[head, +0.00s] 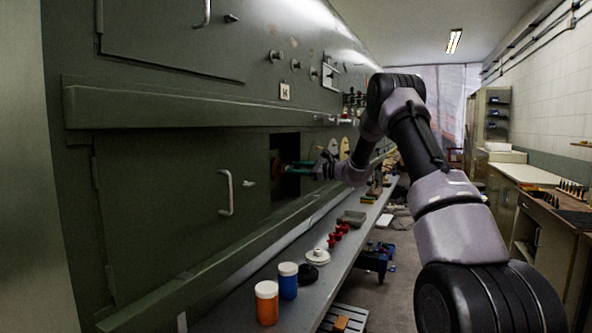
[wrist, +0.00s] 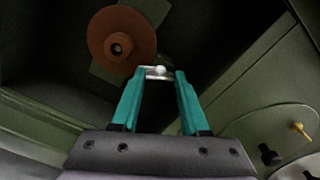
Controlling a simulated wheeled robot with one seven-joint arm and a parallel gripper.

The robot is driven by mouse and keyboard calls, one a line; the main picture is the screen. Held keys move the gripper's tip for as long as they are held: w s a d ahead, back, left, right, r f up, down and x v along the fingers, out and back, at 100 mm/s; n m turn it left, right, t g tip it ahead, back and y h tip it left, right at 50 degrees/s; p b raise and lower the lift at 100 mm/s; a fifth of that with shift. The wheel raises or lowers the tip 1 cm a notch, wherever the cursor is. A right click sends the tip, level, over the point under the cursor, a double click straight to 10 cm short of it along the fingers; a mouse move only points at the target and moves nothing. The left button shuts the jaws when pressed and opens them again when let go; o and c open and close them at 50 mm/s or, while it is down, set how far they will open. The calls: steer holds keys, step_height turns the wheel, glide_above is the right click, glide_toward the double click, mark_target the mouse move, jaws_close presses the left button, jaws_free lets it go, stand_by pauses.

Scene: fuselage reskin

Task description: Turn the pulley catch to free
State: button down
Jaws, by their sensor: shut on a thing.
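The pulley, a brown disc with a dark hub (wrist: 122,44), is inside the dark opening at the upper left of the wrist view. It shows small and reddish in the head view (head: 277,164). The pulley catch, a small bright metal piece with a rounded knob (wrist: 158,72), lies just below and right of the disc. My gripper (wrist: 157,76) has its teal fingers shut on the catch, one on each side. In the head view my gripper (head: 290,168) reaches into the opening from the right and hides the catch.
The opening (head: 287,146) is cut in a green fuselage wall, with a handled door (head: 190,200) to its left. A shelf (head: 300,300) below holds an orange jar (head: 266,303), a blue jar (head: 288,281) and small red parts. Oval covers (head: 344,148) are right of the opening.

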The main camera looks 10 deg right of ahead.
steer(key=n, duration=1.2)
steer(key=shift+f, duration=0.1)
stand_by(0.4)
steer(key=shift+c, duration=2)
jaws_free()
steer(key=shift+d, duration=0.1)
steer(key=v, duration=1)
steer(key=shift+s+d, duration=0.25)
